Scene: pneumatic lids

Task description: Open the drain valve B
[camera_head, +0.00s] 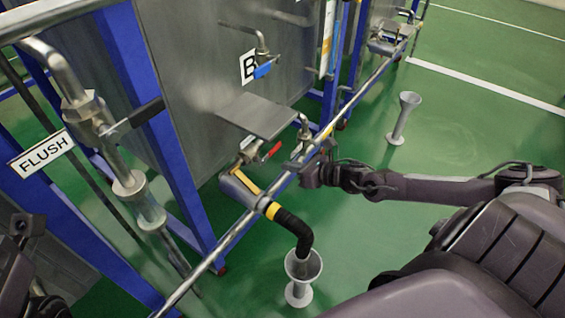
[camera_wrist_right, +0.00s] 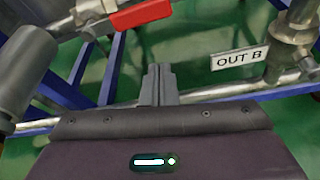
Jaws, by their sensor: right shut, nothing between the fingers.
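The drain valve under the tank marked B has a red lever handle (camera_head: 271,151), beside a grey pipe with yellow bands. In the right wrist view the red handle (camera_wrist_right: 140,14) is at the top, beyond and slightly left of my fingertips. My right gripper (camera_head: 303,169) is in front of the valve, to the right of the red handle and apart from it. In the right wrist view its fingers (camera_wrist_right: 159,72) are together and empty. A dark part of my left arm shows at the left edge, but its gripper does not show.
A steel rail (camera_head: 240,226) runs in front of the tank, close to my right gripper. A black hose (camera_head: 296,229) bends down into a grey funnel (camera_head: 304,266). A blue-handled valve (camera_head: 263,70) is above. An OUT B label (camera_wrist_right: 239,58) is right of my fingers.

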